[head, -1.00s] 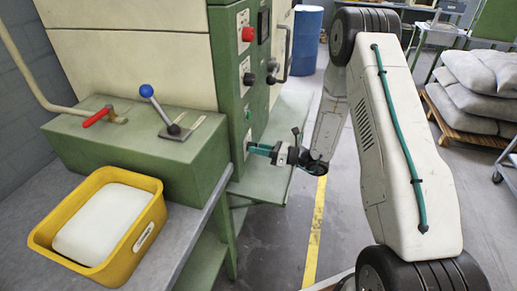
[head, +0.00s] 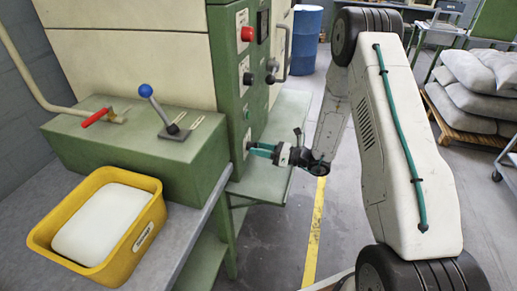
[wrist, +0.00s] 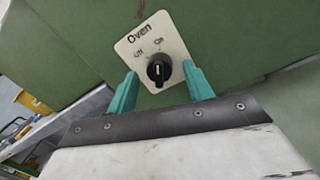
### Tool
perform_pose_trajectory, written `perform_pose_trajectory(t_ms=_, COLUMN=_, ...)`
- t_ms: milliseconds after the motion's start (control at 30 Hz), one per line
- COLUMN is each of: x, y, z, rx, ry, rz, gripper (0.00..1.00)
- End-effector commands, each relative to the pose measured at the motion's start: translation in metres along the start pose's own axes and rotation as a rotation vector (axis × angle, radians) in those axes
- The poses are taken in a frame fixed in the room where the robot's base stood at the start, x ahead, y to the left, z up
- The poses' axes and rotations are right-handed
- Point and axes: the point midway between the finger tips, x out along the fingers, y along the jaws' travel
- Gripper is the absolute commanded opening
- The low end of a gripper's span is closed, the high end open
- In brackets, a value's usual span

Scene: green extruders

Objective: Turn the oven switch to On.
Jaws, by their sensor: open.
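The oven switch (wrist: 159,70) is a black round knob on a white plate marked "Oven", fixed to a green panel. Two small labels stand above the knob; I cannot read for sure which one its pointer faces. My gripper (wrist: 160,72) has its two teal fingers apart, one on each side of the knob, with gaps visible between fingers and knob.
A green shelf (head: 265,180) lies below my gripper. Left are a blue-knobbed lever (head: 146,91), a red-handled lever (head: 97,117) and a yellow bin (head: 140,235).

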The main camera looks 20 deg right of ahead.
Motion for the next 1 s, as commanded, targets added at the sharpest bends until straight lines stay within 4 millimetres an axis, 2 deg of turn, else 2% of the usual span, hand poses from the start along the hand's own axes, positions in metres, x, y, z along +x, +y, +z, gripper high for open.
perform_pose_trajectory(t_ms=200, x=-0.038, y=-0.001, z=0.0, rx=0.001, ry=-0.002, rz=-0.006, gripper=0.51)
perform_pose_trajectory(t_ms=400, x=-0.065, y=-0.001, z=0.0, rx=0.002, ry=-0.002, rz=-0.004, gripper=0.51)
perform_pose_trajectory(t_ms=567, x=-0.072, y=0.0, z=0.0, rx=0.002, ry=-0.001, rz=-0.003, gripper=0.51)
perform_pose_trajectory(t_ms=1000, x=-0.071, y=0.0, z=0.0, rx=-0.002, ry=-0.001, rz=-0.002, gripper=0.51)
